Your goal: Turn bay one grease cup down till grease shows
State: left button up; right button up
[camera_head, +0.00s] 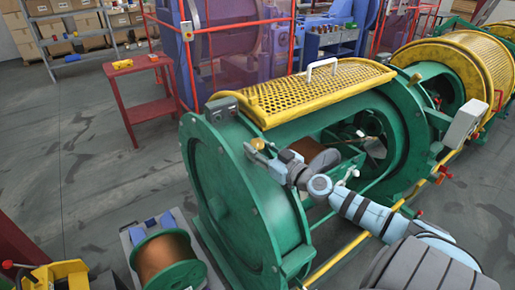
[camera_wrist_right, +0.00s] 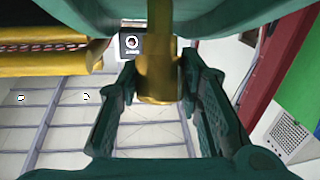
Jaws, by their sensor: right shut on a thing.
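The bay one grease cup (camera_head: 258,144) is a small brass fitting at the top of the green round end housing (camera_head: 235,200) in the head view. In the right wrist view the brass cup (camera_wrist_right: 158,82) hangs on a stem from a green surface, between my dark green fingers. My right gripper (camera_head: 265,156) reaches in from the right and is shut on the cup; it also shows in the wrist view (camera_wrist_right: 160,92). I cannot make out any grease in either view. My left gripper is not in view.
A yellow mesh guard (camera_head: 315,88) with a white handle stands raised over the open bay, where a copper-coloured spool (camera_head: 316,157) shows. Another spool (camera_head: 165,258) stands at the front left. A red table (camera_head: 132,66) stands behind. The grey floor at left is mostly clear.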

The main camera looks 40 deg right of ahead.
jog(key=shift+r, duration=0.1)
jog(key=shift+w+r+m+h, duration=0.1)
jog(key=shift+r+m+h, duration=0.05)
jog(key=shift+m+h, duration=0.75)
jog(key=shift+m, duration=0.1)
jog(key=m+h, duration=0.2)
jog(key=h, duration=0.1)
jog(key=shift+a+f+m+g, duration=0.1)
jog(key=shift+f+m+g, duration=0.2)
jog(key=shift+m, duration=0.1)
jog(key=m+g+h, duration=0.1)
jog(key=m+h, duration=0.2)
jog(key=shift+a+m+g+h, duration=0.1)
jog(key=shift+m+g+h, duration=0.2)
jog(key=shift+h, duration=0.1)
jog(key=m+g+h, duration=0.2)
jog(key=m+g, duration=0.1)
jog(key=m+g+h, duration=0.3)
jog(key=m, duration=0.1)
jog(key=shift+a+f+m+g, duration=0.1)
jog(key=shift+f+m+g, duration=0.05)
jog(key=shift+m+g, duration=0.15)
